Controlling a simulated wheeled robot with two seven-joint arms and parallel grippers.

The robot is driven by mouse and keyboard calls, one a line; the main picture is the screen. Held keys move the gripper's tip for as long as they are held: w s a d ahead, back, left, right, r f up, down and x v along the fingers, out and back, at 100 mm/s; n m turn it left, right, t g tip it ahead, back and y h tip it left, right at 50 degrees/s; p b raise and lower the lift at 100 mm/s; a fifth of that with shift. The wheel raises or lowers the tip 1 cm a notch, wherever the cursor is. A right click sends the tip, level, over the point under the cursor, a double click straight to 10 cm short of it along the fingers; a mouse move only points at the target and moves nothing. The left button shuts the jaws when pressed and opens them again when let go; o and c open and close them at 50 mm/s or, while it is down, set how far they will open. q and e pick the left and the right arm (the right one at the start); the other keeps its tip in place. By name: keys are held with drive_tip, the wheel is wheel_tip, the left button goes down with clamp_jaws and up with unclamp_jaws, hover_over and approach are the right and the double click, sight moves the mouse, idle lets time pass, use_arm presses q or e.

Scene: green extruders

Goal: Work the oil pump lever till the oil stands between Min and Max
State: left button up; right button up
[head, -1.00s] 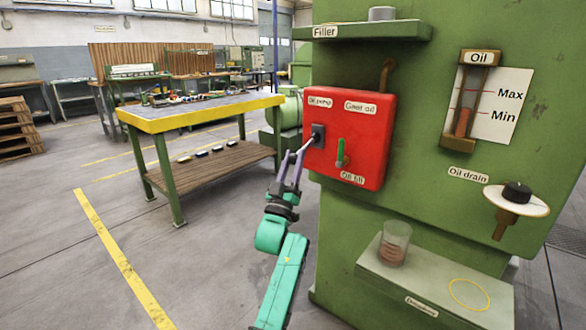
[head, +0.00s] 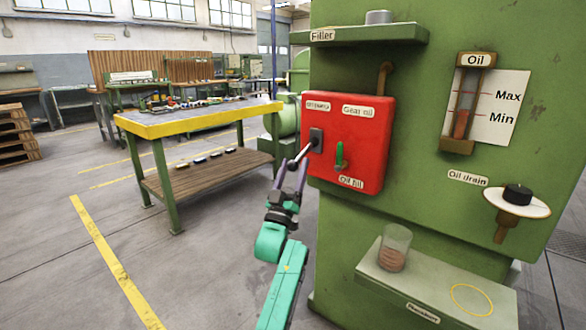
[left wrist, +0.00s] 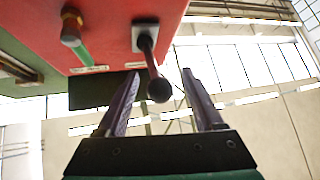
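The oil pump lever (head: 305,152) sticks out from a dark plate on the red box (head: 370,150), angled down to the left. In the left wrist view its dark ball knob (left wrist: 160,90) lies between the finger tips with gaps at both sides. My left gripper (head: 291,172) is open at the lever's end; its purple fingers (left wrist: 158,95) stand apart. The oil gauge (head: 463,115) holds reddish-brown oil whose top stands around the Min mark, well below Max; the exact level is hard to tell. My right gripper is not in view.
A green-handled oil fill valve (head: 340,156) sits right of the lever. A glass with brown liquid (head: 394,248) stands on the machine's lower ledge (head: 430,285). The oil drain knob (head: 517,195) is at the right. A yellow-edged workbench (head: 200,122) stands left, with open floor before it.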

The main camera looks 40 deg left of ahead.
use_arm(q)
drive_tip(key=shift+s+r, duration=0.1)
drive_tip(key=shift+r, duration=0.05)
drive_tip(key=v, duration=1.4)
drive_tip(key=shift+f, duration=0.35)
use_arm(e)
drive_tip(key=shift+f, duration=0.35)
use_arm(q)
drive_tip(key=shift+s, duration=0.15)
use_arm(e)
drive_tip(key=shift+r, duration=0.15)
